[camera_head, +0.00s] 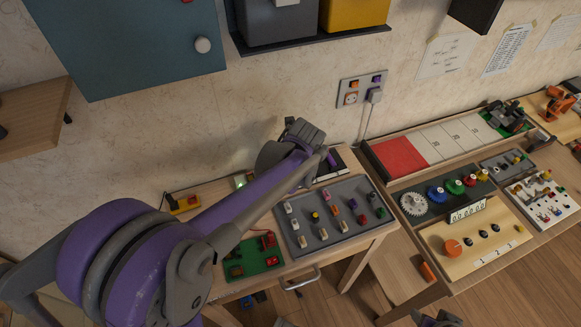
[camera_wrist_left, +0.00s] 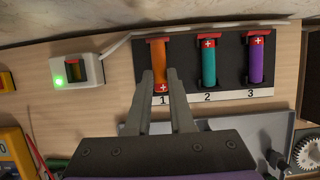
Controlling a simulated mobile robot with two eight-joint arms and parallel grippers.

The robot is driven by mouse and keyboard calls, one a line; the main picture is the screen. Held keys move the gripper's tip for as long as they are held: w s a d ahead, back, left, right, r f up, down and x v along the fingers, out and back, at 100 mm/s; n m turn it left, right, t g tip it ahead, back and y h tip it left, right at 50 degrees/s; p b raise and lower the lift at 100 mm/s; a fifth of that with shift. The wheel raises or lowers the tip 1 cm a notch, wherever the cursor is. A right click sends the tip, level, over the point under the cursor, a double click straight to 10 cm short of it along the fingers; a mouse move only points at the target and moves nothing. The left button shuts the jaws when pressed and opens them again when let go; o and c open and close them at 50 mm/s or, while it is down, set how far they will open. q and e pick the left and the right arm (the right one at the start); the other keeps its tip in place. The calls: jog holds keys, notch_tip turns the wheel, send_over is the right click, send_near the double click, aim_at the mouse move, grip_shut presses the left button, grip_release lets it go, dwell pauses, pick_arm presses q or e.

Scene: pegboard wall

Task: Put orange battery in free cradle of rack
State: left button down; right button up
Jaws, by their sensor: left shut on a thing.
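In the left wrist view the orange battery (camera_wrist_left: 158,55) stands in cradle 1 of the black rack (camera_wrist_left: 183,62). My left gripper (camera_wrist_left: 160,76) is shut on its lower part, one finger on each side. A teal battery (camera_wrist_left: 209,62) fills cradle 2 and a purple battery (camera_wrist_left: 256,60) fills cradle 3. In the head view my left gripper (camera_head: 318,152) is over the rack (camera_head: 345,158), mostly hiding it and the batteries. Dark grey parts, perhaps of my right gripper (camera_head: 437,319), show at the bottom edge; its fingers are unclear.
A white charger box (camera_wrist_left: 76,72) with a green light stands left of the rack, its slot empty. A white cable runs behind. A grey tray (camera_head: 319,237) of small parts and a green board (camera_head: 250,262) lie in front. The wall is close behind.

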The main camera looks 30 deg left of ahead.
pick_arm(q)
jog(key=shift+f+b, duration=0.7)
jog(key=shift+f, duration=0.3)
jog(key=c, duration=0.7)
grip_release()
jog(key=shift+r, duration=0.2)
jog(key=shift+r+p, duration=1.8)
jog(key=shift+r, duration=0.6)
